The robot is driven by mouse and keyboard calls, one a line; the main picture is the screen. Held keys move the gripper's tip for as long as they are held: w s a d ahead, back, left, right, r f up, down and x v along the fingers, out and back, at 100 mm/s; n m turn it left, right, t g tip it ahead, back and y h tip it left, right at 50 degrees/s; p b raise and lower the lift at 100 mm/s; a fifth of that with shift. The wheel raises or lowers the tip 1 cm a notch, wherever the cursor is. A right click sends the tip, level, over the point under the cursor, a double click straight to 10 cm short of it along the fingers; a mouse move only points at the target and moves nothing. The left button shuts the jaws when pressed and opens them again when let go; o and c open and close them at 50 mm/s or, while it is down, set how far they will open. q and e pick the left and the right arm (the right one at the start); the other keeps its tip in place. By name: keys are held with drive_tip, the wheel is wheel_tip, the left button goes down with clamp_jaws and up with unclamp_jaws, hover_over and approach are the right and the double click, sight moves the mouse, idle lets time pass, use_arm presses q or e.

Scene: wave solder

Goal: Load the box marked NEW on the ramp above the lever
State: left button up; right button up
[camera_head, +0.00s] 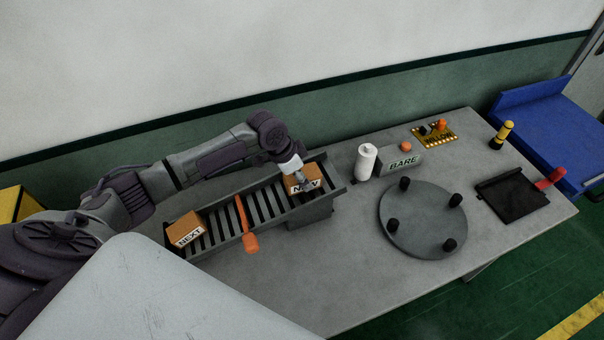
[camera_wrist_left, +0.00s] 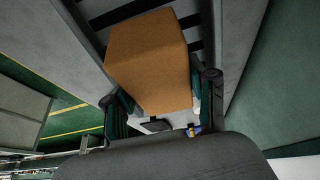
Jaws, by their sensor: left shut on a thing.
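The box marked NEW (camera_head: 303,182) is orange-brown with a white label. It is at the upper right end of the slatted ramp (camera_head: 284,210). My left gripper (camera_head: 296,172) is shut on it from above, and its fingers partly cover the label. In the left wrist view the box (camera_wrist_left: 148,62) sits between the two fingers, over the dark ramp slats. I cannot tell whether it touches the slats. The orange lever (camera_head: 246,224) crosses the ramp at its middle, lower down than the NEW box. My right gripper is not in view.
A box marked NEXT (camera_head: 187,230) sits at the ramp's lower left end. Right of the ramp are a white cylinder (camera_head: 365,162), a grey BARE block (camera_head: 402,161) and a round plate (camera_head: 424,222) with black posts. The front of the grey table (camera_head: 330,285) is clear.

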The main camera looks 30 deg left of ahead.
use_arm(q)
drive_tip(key=shift+f, duration=0.1)
drive_tip(key=o, duration=1.6)
drive_tip(key=shift+f, duration=0.1)
drive_tip(key=v, duration=1.2)
drive_tip(key=shift+d, duration=0.1)
